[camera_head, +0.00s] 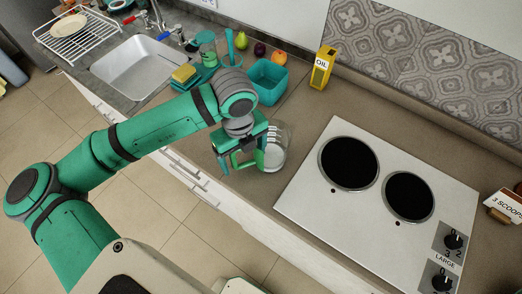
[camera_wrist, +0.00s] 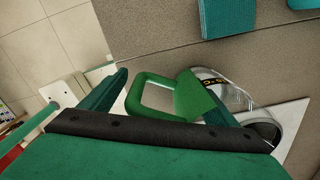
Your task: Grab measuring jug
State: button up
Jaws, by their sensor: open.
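The measuring jug (camera_head: 277,150) is clear with a green handle. It stands upright on the counter near its front edge, left of the hob. My gripper (camera_head: 243,160) is open at the jug's handle side. In the wrist view the green handle (camera_wrist: 148,82) lies between the two spread fingers of my gripper (camera_wrist: 166,92). The clear jug body (camera_wrist: 210,75) with dark markings is beyond the handle, partly hidden by the right finger. I cannot tell whether either finger touches the handle.
A white hob (camera_head: 320,210) with two dark plates is right of the jug. A teal square container (camera_head: 268,82) and a yellow oil box (camera_head: 322,68) stand behind it. A sink (camera_head: 135,68) and a dish rack (camera_head: 75,37) are at the far left.

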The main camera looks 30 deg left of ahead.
jog(key=shift+f, duration=0.9)
jog(key=c, duration=1.5)
jog(key=shift+o, duration=0.2)
